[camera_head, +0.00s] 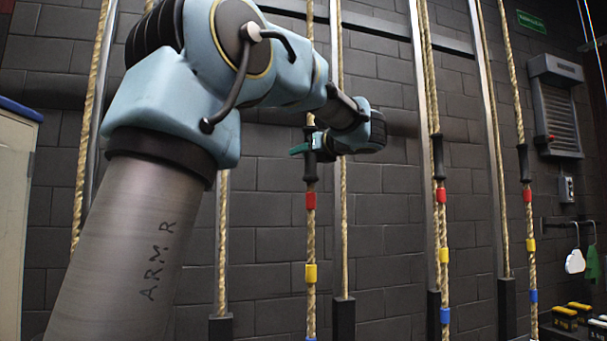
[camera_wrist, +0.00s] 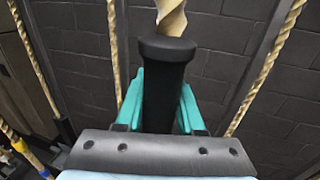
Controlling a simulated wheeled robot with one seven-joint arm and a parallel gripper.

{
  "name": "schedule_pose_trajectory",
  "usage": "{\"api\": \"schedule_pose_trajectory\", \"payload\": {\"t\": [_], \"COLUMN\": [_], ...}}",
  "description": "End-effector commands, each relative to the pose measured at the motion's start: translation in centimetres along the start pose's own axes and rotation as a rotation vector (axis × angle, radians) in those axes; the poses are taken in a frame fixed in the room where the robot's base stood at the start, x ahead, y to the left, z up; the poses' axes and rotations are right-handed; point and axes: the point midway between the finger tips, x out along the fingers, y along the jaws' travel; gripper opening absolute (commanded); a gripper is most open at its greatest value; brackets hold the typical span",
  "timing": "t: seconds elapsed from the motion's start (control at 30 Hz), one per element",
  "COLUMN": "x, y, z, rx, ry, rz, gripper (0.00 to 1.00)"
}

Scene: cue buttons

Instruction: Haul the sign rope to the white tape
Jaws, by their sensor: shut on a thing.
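My gripper (camera_head: 306,149), with teal fingers, is shut on the black handle (camera_head: 311,168) of a tan rope (camera_head: 311,236). In the wrist view my gripper (camera_wrist: 161,100) has one finger on each side of the handle (camera_wrist: 163,75), and the twisted rope (camera_wrist: 171,17) comes out of its top. Below the handle the rope carries a red band (camera_head: 311,201) and a yellow band (camera_head: 311,273), with blue at the picture's bottom edge. I see no white tape on it. My arm hides part of the wall and ropes above. No label shows which rope is the sign rope.
Two similar ropes with black handles hang to the right, one handle (camera_head: 438,158) nearer and one (camera_head: 524,163) farther. Metal rails and plain rope runs stand between them before a dark block wall (camera_head: 385,255). A cabinet (camera_head: 14,200) stands at the left edge.

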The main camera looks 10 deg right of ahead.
Motion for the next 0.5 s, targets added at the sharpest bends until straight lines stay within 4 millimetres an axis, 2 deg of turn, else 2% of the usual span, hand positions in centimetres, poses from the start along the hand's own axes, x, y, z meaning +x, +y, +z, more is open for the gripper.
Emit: {"api": "schedule_pose_trajectory", "payload": {"t": [0.03, 0.17, 0.5], "x": [0.01, 0.01, 0.01], "y": [0.06, 0.03, 0.01], "z": [0.79, 1.59, 1.66], "rx": [-0.003, -0.002, 0.001], "ry": [-0.001, 0.0, 0.002], "rz": [0.002, 0.001, 0.001], "gripper": [0.0, 0.0, 0.0]}}
